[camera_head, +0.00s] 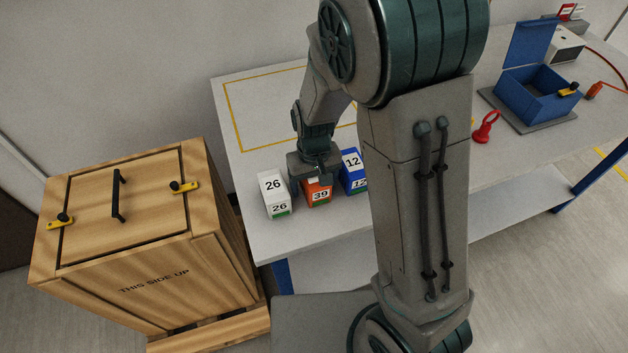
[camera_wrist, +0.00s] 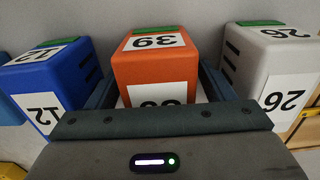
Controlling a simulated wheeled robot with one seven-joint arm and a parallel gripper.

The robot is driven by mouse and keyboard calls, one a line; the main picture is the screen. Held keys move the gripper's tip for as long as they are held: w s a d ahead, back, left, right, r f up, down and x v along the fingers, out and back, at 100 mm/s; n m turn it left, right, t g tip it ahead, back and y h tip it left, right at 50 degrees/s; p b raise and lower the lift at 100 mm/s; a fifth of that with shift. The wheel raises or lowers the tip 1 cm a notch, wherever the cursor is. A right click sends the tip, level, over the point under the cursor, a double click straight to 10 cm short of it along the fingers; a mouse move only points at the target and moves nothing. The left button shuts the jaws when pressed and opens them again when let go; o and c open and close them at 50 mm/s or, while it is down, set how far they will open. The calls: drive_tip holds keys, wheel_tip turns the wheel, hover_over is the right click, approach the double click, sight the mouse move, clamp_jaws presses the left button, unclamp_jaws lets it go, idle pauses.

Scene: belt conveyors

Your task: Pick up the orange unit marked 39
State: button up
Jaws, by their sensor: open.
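The orange unit marked 39 (camera_head: 318,192) stands on the table between a white unit marked 26 (camera_head: 275,194) and a blue unit marked 12 (camera_head: 353,172). My gripper (camera_head: 316,178) is at the orange unit, over its top and back in the head view. In the wrist view the orange unit (camera_wrist: 157,66) sits between the two open fingers (camera_wrist: 157,90), one on each side. Whether the fingers touch it I cannot tell. The blue unit (camera_wrist: 50,80) and the white unit (camera_wrist: 272,65) stand just outside the fingers. The lower part of the orange unit is hidden by my gripper in the wrist view.
A wooden crate (camera_head: 150,290) stands left of the table (camera_head: 285,240). A yellow outline (camera_head: 240,140) marks bare tabletop behind the units. An open blue box (camera_head: 535,97) and a red ring-topped object (camera_head: 486,127) are at the right. My arm hides the table's middle.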

drive_tip(key=c, duration=1.3)
drive_tip(key=shift+o, duration=0.2)
drive_tip(key=shift+r, duration=0.15)
